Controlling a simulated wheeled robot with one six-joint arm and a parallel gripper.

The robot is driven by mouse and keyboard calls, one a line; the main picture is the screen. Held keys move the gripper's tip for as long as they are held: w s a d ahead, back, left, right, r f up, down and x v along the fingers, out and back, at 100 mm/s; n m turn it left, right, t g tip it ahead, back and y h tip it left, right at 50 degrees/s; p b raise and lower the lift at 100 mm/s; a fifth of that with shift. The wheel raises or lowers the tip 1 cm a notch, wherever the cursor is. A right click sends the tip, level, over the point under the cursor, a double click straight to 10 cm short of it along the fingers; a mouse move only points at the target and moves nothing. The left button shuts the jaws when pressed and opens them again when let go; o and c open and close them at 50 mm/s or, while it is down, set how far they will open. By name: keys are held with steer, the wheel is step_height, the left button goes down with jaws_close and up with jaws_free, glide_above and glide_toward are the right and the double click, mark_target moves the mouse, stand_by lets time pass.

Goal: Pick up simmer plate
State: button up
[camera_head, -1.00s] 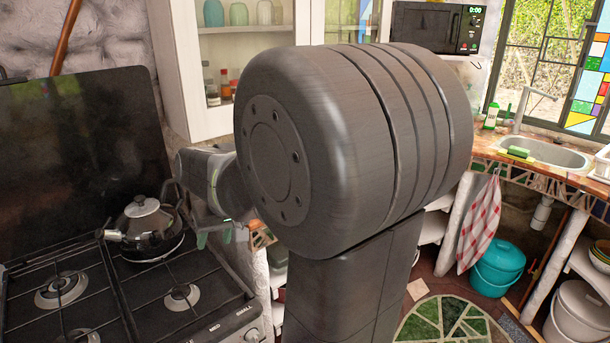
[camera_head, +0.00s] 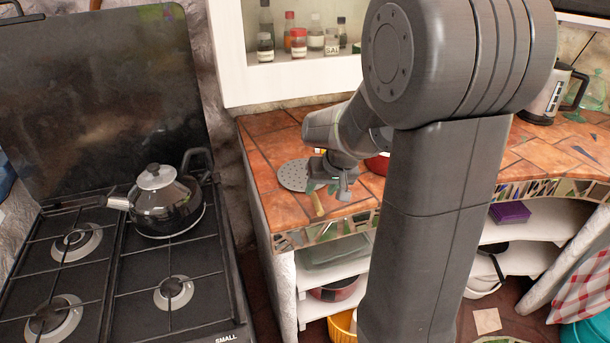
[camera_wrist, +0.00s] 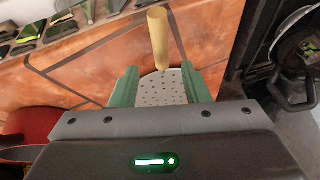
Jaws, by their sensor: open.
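The simmer plate is a round grey perforated metal disc (camera_head: 292,176) with a light wooden handle (camera_head: 317,204). It lies on the tiled counter with the handle towards the front edge. In the wrist view its disc (camera_wrist: 160,92) shows between my fingers, and the handle (camera_wrist: 158,38) extends beyond the fingertips. My gripper (camera_head: 322,188) is above the right part of the plate in the head view. Its green fingers (camera_wrist: 160,72) are apart with nothing held. The gripper and wrist hide part of the disc. The height gap to the plate is hard to tell.
A stove (camera_head: 130,285) with a kettle (camera_head: 166,205) stands left of the counter (camera_head: 265,152). A red item (camera_head: 378,164) is partly hidden behind my arm. Jars (camera_head: 298,42) stand in the wall cabinet. An electric kettle (camera_head: 550,95) is on the counter at right.

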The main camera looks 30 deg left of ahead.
mark_target(316, 196)
steer(key=shift+x, duration=2.15)
steer(key=shift+s, duration=0.2)
jaws_close()
